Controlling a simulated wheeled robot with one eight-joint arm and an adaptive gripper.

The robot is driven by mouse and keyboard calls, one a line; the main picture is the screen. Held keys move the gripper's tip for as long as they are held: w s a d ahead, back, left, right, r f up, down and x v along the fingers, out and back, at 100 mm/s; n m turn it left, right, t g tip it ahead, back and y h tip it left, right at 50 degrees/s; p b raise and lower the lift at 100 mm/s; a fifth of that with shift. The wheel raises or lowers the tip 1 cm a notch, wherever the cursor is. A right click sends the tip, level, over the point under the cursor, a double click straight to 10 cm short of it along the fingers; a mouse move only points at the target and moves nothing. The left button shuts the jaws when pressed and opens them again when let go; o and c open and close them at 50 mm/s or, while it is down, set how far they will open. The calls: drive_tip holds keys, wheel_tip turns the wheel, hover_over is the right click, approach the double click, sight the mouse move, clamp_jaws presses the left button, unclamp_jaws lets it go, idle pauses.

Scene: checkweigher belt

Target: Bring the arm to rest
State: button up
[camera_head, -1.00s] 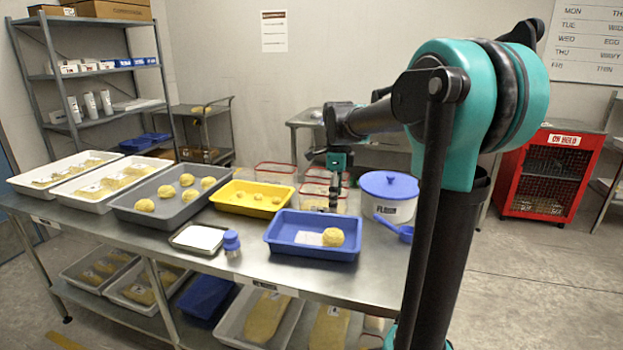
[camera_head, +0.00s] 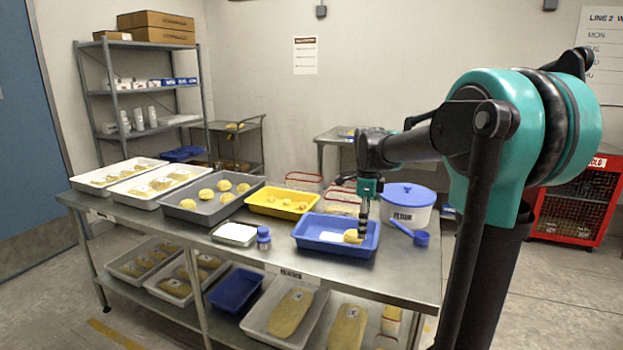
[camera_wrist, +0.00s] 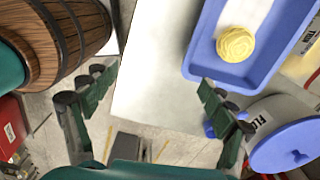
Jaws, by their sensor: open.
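My gripper (camera_head: 362,222) hangs downward in the head view, in front of the right part of the blue tray (camera_head: 315,243). In the wrist view its two green fingers stand wide apart with nothing between them, so my gripper (camera_wrist: 152,82) is open and empty. One dough ball (camera_head: 350,237) lies in the blue tray and is partly hidden by the gripper in the head view. In the wrist view the dough ball (camera_wrist: 236,44) lies in the tray, off to the right of the fingers.
The steel table (camera_head: 385,282) holds a yellow tray (camera_head: 258,208), a grey dough tray (camera_head: 182,213), a white flour tub (camera_head: 405,215) and a blue scoop (camera_head: 421,238). A wooden barrel (camera_wrist: 62,40) is close at left in the wrist view. Floor shows between the fingers.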

drive_tip(key=s+d+f+n+t, duration=0.2)
drive_tip(key=s+f+n, duration=0.7)
drive_tip(key=s+n, duration=0.1)
drive_tip(key=s+d+f+n+t, duration=0.2)
drive_tip(key=s+f+n, duration=0.7)
drive_tip(key=s+n, duration=0.1)
drive_tip(key=shift+s+f+n, duration=0.35)
drive_tip(key=shift+s+n, duration=0.05)
drive_tip(key=shift+s, duration=0.3)
